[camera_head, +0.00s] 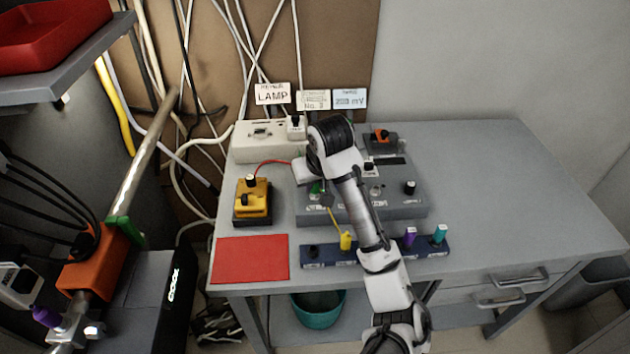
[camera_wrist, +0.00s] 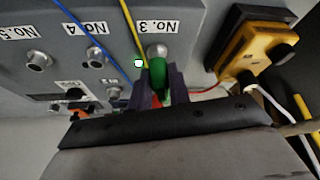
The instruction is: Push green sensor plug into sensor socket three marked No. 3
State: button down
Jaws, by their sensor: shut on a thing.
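My gripper (camera_wrist: 158,92) is shut on the green sensor plug (camera_wrist: 158,72) in the wrist view. The plug's front end is right against the metal sensor socket three (camera_wrist: 157,50), beside the upside-down label "No. 3" (camera_wrist: 158,27). I cannot tell how deep the plug sits, as the plug hides part of the socket. In the head view, my gripper (camera_head: 322,195) is over the left part of the grey instrument box (camera_head: 400,210), and a bit of the green plug (camera_head: 316,187) shows beside it.
Sockets No. 4 (camera_wrist: 95,58) and No. 5 (camera_wrist: 38,61) are alongside. Blue and yellow cables cross the panel. A yellow box (camera_head: 252,202) stands left, above a red mat (camera_head: 250,262). A blue rack (camera_head: 430,249) in front holds coloured plugs. The table's right side is clear.

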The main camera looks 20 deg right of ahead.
jog(key=c, duration=1.2)
grip_release()
jog(key=shift+f, duration=0.1)
jog(key=shift+c, duration=0.2)
jog(key=p+v, duration=0.1)
jog(key=v, duration=1.3)
jog(key=shift+f, duration=0.1)
